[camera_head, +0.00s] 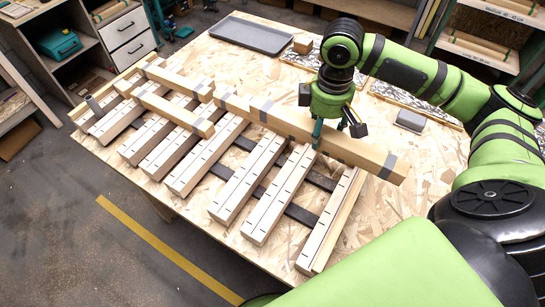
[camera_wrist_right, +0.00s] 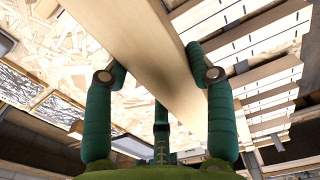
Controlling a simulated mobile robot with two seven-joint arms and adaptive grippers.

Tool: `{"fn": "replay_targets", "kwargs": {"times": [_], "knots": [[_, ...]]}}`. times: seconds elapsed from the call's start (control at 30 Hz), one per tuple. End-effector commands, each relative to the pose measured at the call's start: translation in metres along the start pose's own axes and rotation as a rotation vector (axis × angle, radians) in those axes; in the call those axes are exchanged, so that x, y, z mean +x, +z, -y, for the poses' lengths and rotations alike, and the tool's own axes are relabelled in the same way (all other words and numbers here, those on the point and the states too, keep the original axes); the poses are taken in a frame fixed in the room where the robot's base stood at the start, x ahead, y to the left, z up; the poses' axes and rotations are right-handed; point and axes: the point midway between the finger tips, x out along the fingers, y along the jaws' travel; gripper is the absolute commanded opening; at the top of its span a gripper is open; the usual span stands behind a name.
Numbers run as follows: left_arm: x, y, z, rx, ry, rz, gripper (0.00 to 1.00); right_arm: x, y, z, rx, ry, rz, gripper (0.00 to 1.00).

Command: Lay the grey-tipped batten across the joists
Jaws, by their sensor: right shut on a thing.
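My right gripper (camera_head: 335,130) is shut on a long pale wooden batten (camera_head: 295,122) with grey bands near its ends. The batten runs slantwise from the middle of the table to the right, over the far ends of several joists (camera_head: 250,177). In the right wrist view the batten (camera_wrist_right: 150,65) passes between the two green fingers (camera_wrist_right: 158,75). I cannot tell whether it touches the joists. Two shorter battens with grey marks, one farther back (camera_head: 180,80) and one nearer (camera_head: 170,110), lie across the left joists. My left gripper is not in view.
The joists lie side by side on a chipboard table (camera_head: 420,215), with dark strips (camera_head: 300,215) among them. Shelving (camera_head: 490,50) is beyond the table.

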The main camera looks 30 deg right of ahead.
Motion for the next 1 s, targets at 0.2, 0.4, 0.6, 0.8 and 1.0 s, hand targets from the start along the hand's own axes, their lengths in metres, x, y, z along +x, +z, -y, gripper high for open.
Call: {"fn": "replay_targets", "kwargs": {"times": [0.2,0.4,0.6,0.8,1.0], "knots": [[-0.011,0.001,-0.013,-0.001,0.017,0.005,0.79,0.019,-0.034,0.015,-0.019,-0.006,-0.004,0.10],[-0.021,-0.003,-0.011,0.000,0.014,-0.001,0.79,0.046,-0.075,0.033,-0.016,-0.003,-0.003,0.10],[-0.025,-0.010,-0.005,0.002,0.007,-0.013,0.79,0.064,-0.100,0.044,-0.014,0.000,-0.002,0.10],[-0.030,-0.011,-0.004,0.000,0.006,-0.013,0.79,0.081,-0.103,0.046,-0.013,0.001,0.002,0.10],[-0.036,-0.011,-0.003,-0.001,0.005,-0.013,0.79,0.106,-0.104,0.046,-0.014,0.002,-0.001,0.10]]}}
